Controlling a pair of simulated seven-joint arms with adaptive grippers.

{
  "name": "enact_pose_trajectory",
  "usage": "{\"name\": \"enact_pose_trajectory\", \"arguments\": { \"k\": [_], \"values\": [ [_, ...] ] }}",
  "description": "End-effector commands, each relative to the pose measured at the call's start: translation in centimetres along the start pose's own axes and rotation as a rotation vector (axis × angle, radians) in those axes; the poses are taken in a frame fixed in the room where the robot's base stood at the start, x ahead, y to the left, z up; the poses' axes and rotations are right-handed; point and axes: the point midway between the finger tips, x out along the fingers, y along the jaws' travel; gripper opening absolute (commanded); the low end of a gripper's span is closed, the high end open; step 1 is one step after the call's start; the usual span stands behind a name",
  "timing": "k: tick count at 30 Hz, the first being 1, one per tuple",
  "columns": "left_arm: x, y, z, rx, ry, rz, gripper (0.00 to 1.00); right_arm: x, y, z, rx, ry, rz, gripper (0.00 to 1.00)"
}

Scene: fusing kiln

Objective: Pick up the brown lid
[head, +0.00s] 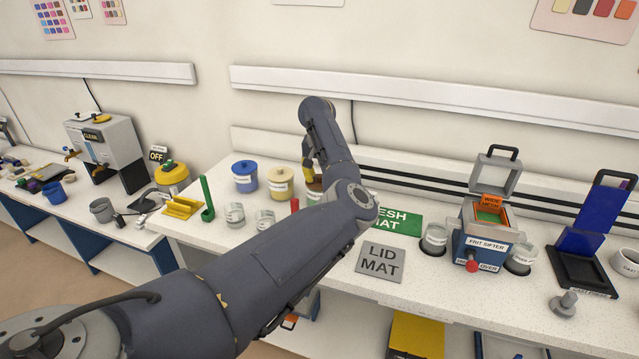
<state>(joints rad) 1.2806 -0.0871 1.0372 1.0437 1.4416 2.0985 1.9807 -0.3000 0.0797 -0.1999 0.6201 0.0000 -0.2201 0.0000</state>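A jar (314,197) with what looks like a brown lid (314,186) stands at the right end of a row of lidded jars in the head view. My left arm reaches across the bench, and its forearm hides part of this jar. My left gripper (309,168) points down right at the top of the jar, with a yellowish patch at its tip. Whether its fingers are open or shut on the lid is too small and hidden to tell. My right gripper is not in view.
A blue-lidded jar (244,177) and a yellow-lidded jar (280,183) stand left of it. Clear glasses (235,215) and a green upright piece (207,198) are nearby. The grey lid mat (380,263) is bare. A green mat (398,217) and frit sifter (482,240) lie right.

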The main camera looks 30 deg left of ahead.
Motion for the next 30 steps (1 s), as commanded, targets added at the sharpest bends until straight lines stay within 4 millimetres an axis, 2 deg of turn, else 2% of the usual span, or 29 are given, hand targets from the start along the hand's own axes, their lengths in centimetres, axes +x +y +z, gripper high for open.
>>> {"name": "enact_pose_trajectory", "arguments": {
  "k": [3, 4, 12, 30],
  "values": [
    [-0.02, -0.01, 0.00, 0.000, 0.000, 0.000, 0.29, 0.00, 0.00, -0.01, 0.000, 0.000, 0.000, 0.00],
    [-0.02, -0.01, 0.00, 0.000, 0.000, 0.000, 0.32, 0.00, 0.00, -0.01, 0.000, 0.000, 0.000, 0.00],
    [-0.05, 0.00, -0.01, 0.000, 0.000, 0.000, 0.01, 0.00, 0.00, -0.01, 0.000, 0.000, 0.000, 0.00],
    [-0.31, 0.02, -0.07, 0.000, 0.001, 0.000, 0.00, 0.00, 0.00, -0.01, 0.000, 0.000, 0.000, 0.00]
  ]
}}
